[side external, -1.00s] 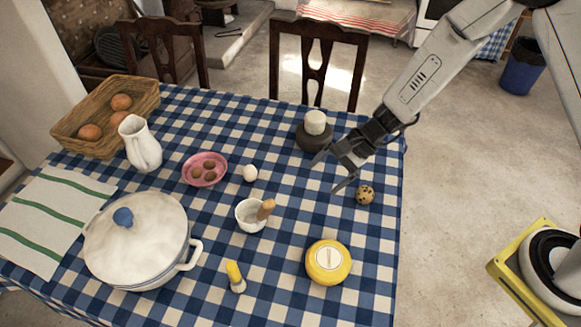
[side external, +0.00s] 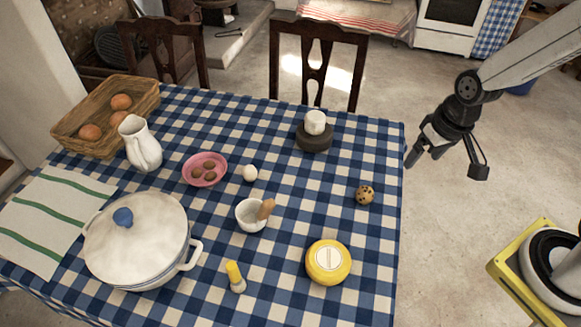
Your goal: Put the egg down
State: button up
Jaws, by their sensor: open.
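A white egg (side external: 250,173) lies on the checked tablecloth just right of a pink dish (side external: 221,176). A small speckled brown, egg-like thing (side external: 364,195) rests on the cloth near the table's right edge. Nothing is touching either one. My gripper (side external: 445,167) is open and empty, its fingers spread wide. In the picture it is to the right of the table's edge, above and right of the speckled thing.
A dark round pot with a white top (side external: 314,134), a white mortar with pestle (side external: 248,216), a yellow-rimmed tin (side external: 328,262), a yellow-topped shaker (side external: 236,277), a lidded pot (side external: 137,245), a jug (side external: 140,145) and a basket (side external: 95,140) stand around. The cloth's right side is mostly bare.

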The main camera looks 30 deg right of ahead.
jog(key=shift+s+d+r+n+t+h, duration=0.3)
jog(key=shift+s+d+r+n+t, duration=0.15)
jog(key=shift+d+n, duration=0.25)
